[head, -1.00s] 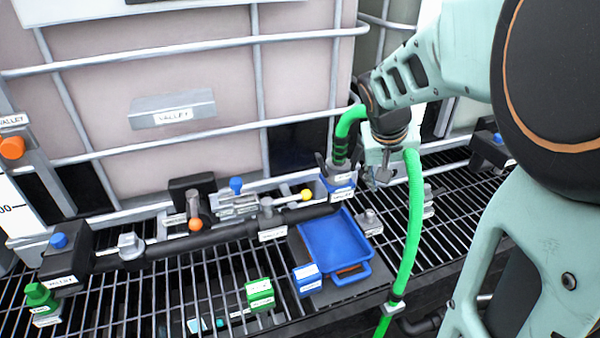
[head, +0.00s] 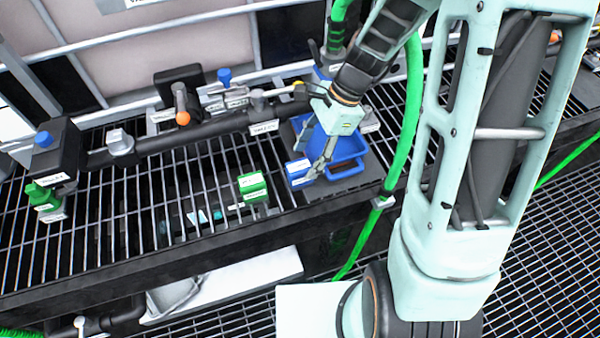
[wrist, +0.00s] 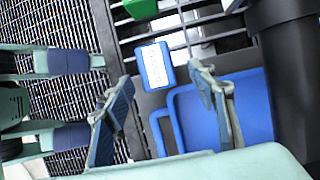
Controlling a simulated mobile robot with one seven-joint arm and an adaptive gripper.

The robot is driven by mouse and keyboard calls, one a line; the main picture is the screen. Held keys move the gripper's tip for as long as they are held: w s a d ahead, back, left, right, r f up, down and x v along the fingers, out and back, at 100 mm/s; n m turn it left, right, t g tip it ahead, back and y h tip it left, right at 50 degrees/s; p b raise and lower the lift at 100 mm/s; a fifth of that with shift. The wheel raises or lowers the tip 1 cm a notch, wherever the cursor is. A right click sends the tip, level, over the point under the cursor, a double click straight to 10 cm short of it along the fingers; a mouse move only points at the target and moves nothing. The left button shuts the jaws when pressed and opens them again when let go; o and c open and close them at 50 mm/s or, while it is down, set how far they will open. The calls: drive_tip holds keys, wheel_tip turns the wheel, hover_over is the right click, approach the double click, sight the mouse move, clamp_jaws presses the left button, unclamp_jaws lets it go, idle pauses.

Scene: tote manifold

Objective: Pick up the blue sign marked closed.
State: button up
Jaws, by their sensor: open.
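A small blue sign (head: 298,170) with white labels stands on the dark plate beside the blue tray; the writing is too small to read. It also shows in the wrist view (wrist: 155,65), just beyond the fingertips and roughly between them. My gripper (head: 318,172) is over the tray's near left side, close to the sign's right side in the head view. Its fingers are apart and empty in the wrist view (wrist: 163,84). I cannot tell the exact height gap to the sign.
A blue tray (head: 346,170) lies beside the sign. A green labelled block (head: 252,187) stands to the left on the grating. A green hose (head: 404,130) hangs to the right. A black pipe (head: 190,140) with valves runs behind.

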sight(300, 172)
drive_tip(key=x, duration=0.6)
drive_tip(key=shift+s+d+b, duration=0.1)
drive_tip(key=shift+s+b, duration=0.05)
drive_tip(key=shift+b, duration=0.25)
drive_tip(key=c, duration=1.3)
drive_tip(key=shift+r, duration=0.15)
